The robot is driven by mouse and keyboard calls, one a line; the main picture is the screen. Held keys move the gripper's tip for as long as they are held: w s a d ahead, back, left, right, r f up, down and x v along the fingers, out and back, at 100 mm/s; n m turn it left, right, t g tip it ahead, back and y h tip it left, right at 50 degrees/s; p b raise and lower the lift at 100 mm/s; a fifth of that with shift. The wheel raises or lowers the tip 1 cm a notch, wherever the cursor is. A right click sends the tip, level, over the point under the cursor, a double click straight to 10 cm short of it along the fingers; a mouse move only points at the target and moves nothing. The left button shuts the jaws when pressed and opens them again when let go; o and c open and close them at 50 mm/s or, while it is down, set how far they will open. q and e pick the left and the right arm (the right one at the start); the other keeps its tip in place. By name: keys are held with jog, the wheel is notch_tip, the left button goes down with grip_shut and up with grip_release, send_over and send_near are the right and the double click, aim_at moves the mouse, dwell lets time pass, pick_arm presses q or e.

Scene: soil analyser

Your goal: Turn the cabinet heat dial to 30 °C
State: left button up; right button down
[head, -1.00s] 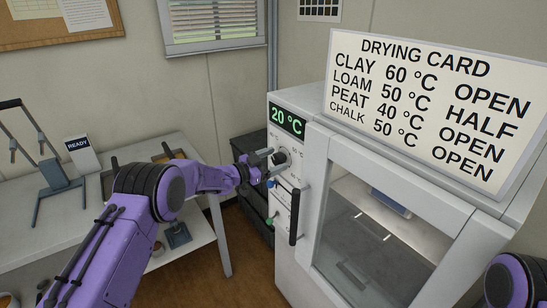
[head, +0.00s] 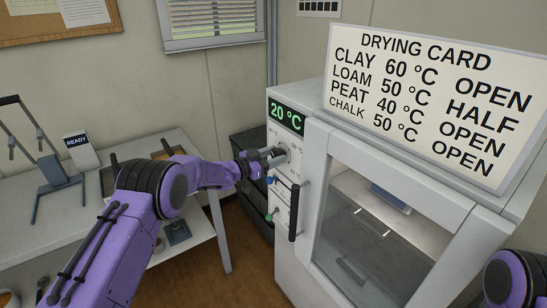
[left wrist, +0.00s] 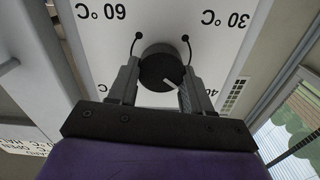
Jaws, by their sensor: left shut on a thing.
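The heat dial (left wrist: 160,66) is a dark round knob with a pale pointer mark on the white cabinet (head: 300,237) front. Labels around it in the left wrist view, upside down, read 60 °C, 30 °C and part of 40. The cabinet's green display (head: 286,118) reads 20 °C. My left gripper (left wrist: 158,75) is shut on the dial, one finger on each side. In the head view the left gripper (head: 274,157) is at the panel below the display and hides part of the dial. My right gripper is not in view; only a piece of my right arm shows.
Below the dial are a blue button (head: 269,180), a green-tipped control (head: 273,214) and a dark vertical door handle (head: 294,212). The glass door (head: 375,235) is to the right. A drying card (head: 425,100) stands on top. A table (head: 190,143) is at left.

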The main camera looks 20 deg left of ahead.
pick_arm(q)
jog(key=n, duration=0.3)
jog(key=shift+w+a, duration=0.1)
jog(key=n, duration=0.5)
jog(key=shift+a, duration=0.1)
jog(key=n, duration=0.4)
jog(key=shift+w+a+f, duration=0.1)
jog(key=shift+f+n, duration=0.1)
jog(key=shift+n, duration=2)
jog(key=o, duration=1)
jog(key=shift+o, duration=0.2)
jog(key=shift+a, duration=0.1)
